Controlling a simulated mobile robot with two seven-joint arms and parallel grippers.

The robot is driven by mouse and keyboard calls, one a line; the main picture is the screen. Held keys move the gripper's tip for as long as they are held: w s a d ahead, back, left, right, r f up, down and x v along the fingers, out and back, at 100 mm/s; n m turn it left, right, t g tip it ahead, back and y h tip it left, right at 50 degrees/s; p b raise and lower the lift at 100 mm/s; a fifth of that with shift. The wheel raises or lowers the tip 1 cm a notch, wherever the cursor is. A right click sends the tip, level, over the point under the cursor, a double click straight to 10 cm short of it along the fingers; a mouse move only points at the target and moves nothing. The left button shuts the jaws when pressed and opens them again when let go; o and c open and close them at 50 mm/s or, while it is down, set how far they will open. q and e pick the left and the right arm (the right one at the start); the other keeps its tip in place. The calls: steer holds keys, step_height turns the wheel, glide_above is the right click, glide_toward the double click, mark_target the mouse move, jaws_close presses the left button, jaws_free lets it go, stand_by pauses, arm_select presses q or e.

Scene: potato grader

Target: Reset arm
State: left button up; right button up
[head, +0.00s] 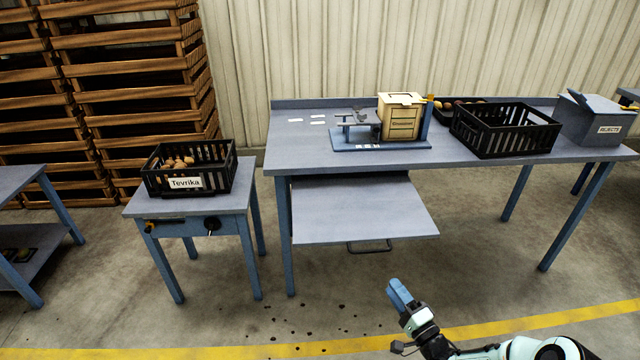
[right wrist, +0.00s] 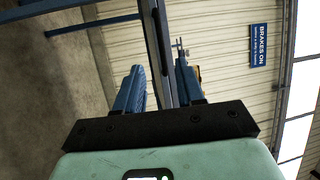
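My right gripper (head: 399,292) is low in the head view, in front of the long table and below its pulled-out shelf. Its two blue fingers point up and slightly left. In the right wrist view the fingers (right wrist: 158,88) stand apart with nothing between them, so the gripper is open and empty. A table edge and leg show behind them. My right arm comes in from the bottom right of the head view. My left arm and gripper are not in view.
The long table (head: 300,157) bears a beige box device (head: 402,117), a black crate (head: 506,131) and a grey rejects box (head: 592,120). Its shelf (head: 362,209) juts out. A small table (head: 190,205) holds a potato crate (head: 188,168).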

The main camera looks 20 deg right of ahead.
steer(key=s+a+f+n+g+p, duration=0.2)
steer(key=s+a+f+g+p, duration=0.35)
steer(key=a+f, duration=0.2)
steer(key=s+a+f+n+g+p, duration=0.3)
steer(key=s+a+f+g+p, duration=0.25)
steer(key=a, duration=0.35)
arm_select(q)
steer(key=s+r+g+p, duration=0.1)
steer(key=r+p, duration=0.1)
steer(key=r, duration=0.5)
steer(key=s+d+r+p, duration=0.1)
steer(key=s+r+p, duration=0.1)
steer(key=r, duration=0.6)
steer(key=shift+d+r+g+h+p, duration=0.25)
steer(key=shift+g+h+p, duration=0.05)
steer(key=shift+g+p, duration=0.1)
arm_select(e)
steer(key=s+a+n+g, duration=0.3)
steer(key=s+g, duration=0.2)
steer(key=s, duration=0.5)
steer(key=s+a+n+g, duration=0.3)
steer(key=s+a+g, duration=0.1)
steer(key=s, duration=0.7)
steer(key=shift+s+r+g, duration=0.3)
steer(key=shift+g, duration=0.1)
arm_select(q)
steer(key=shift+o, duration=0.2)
arm_select(e)
steer(key=shift+a, duration=0.1)
